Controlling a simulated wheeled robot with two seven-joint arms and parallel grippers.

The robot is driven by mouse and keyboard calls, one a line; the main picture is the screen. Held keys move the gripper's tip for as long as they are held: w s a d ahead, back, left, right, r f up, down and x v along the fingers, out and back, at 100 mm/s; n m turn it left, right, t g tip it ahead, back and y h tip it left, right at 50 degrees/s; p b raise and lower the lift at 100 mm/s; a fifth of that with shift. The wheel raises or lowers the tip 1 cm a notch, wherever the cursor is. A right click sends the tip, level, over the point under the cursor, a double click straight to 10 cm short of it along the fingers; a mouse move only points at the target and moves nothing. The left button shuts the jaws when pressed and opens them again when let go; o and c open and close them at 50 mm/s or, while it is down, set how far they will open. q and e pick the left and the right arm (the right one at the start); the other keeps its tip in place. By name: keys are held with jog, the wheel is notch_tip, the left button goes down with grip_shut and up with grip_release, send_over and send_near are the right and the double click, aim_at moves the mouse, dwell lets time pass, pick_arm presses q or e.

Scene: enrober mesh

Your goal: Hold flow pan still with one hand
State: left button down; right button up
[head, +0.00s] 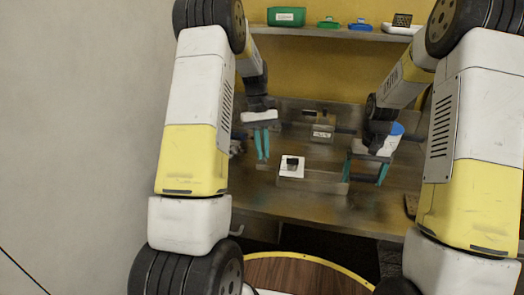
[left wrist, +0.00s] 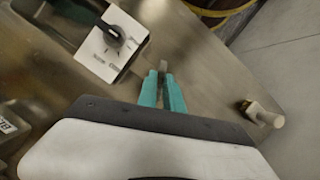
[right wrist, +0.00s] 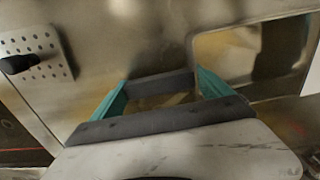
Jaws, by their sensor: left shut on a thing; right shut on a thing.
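A low metal pan-like part, which I take for the flow pan (head: 318,184), lies on the steel worktop in the head view. My right gripper (head: 367,170) is at its right end. In the right wrist view its teal fingers are wide apart and shut on the two ends of a dark grey bar (right wrist: 160,84); whether this belongs to the pan is hard to tell. My left gripper (head: 262,145) is left of the pan, fingers nearly together. In the left wrist view they are shut on a small grey piece (left wrist: 163,66), mostly hidden.
A white plate with a black knob (head: 291,167) sits between the grippers. A metal box (head: 322,133) stands behind it. A peg-like fitting (left wrist: 264,115) is near the worktop edge. A shelf (head: 345,34) at the back holds a green bin (head: 286,16) and small items.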

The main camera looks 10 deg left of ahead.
pick_arm(q)
jog(key=m, duration=0.1)
jog(key=m+y, duration=0.1)
jog(key=m, duration=0.3)
jog(key=shift+s+d+f+g+y, duration=0.15)
jog(key=shift+f+g+y, duration=0.1)
jog(key=shift+g+y, duration=0.15)
dwell(0.3)
jog(key=c, duration=1.5)
grip_release()
jog(key=shift+r, duration=0.1)
jog(key=v, duration=1.2)
jog(key=shift+d, duration=0.1)
